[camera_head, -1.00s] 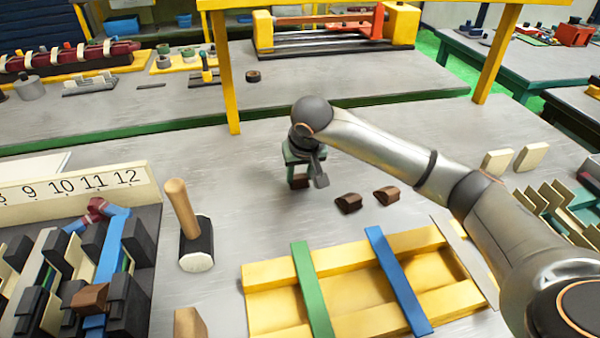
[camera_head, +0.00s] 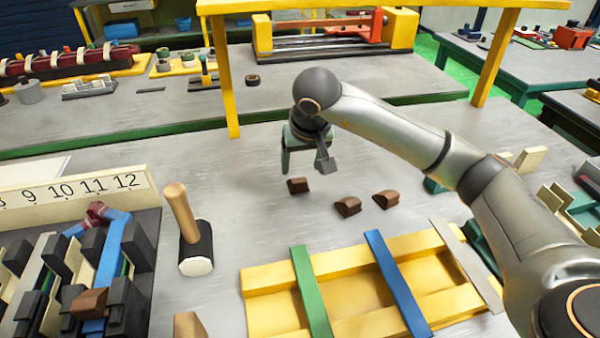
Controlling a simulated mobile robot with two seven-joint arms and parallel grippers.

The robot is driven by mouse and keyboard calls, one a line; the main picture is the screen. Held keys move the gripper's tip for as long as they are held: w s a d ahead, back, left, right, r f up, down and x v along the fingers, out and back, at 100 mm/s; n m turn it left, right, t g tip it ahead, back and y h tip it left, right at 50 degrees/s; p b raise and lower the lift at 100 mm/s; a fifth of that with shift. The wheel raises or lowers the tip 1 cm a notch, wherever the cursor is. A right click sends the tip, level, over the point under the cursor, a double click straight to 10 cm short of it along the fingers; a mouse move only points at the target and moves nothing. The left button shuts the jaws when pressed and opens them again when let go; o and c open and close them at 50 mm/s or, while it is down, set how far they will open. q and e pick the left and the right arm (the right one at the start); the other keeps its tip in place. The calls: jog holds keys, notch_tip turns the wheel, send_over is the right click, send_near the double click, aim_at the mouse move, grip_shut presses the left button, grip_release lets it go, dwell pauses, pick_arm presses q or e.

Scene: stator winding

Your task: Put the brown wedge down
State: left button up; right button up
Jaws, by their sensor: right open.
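A brown wedge (camera_head: 298,185) lies on the grey tabletop just below my right gripper (camera_head: 303,168). The gripper is open and raised a little above this wedge, apart from it as far as I can see. Two more brown wedges lie to its right, one nearer (camera_head: 347,207) and one further right (camera_head: 386,199). Another brown wedge (camera_head: 88,303) sits on the dark slotted stator at the lower left. My left gripper is not in view.
A mallet (camera_head: 195,262) with a wooden handle stands left of centre. A yellow frame (camera_head: 270,274) with a green strip (camera_head: 311,290) and a blue strip (camera_head: 398,284) lies in front. A numbered board (camera_head: 80,188) is at left. Yellow posts stand behind my right arm.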

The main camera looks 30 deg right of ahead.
jog(key=shift+v, duration=2.65)
